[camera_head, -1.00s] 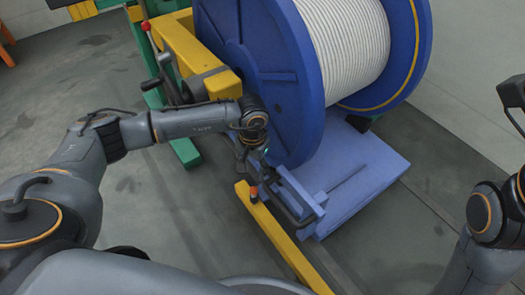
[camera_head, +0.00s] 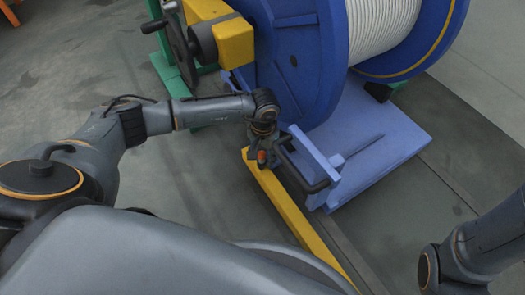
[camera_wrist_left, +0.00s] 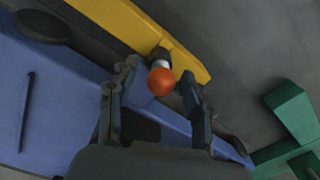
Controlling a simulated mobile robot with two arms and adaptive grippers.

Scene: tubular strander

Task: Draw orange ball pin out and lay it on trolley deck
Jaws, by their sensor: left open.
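The orange ball pin (camera_wrist_left: 160,82) shows in the left wrist view as an orange ball on a pale neck, set in the yellow bar (camera_wrist_left: 145,25). In the head view the pin (camera_head: 262,156) is a small orange spot near the bar's upper end. My left gripper (camera_wrist_left: 153,80) is open, with one finger on each side of the ball and gaps visible. In the head view this gripper (camera_head: 262,153) is right at the pin, partly hiding it. The blue trolley deck (camera_head: 390,165) lies to the right. My right gripper is outside the views.
A large blue reel (camera_head: 300,60) with white cable stands on the trolley. A handwheel (camera_head: 178,50) and yellow block (camera_head: 232,42) are above my left arm. The deck's right part is bare.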

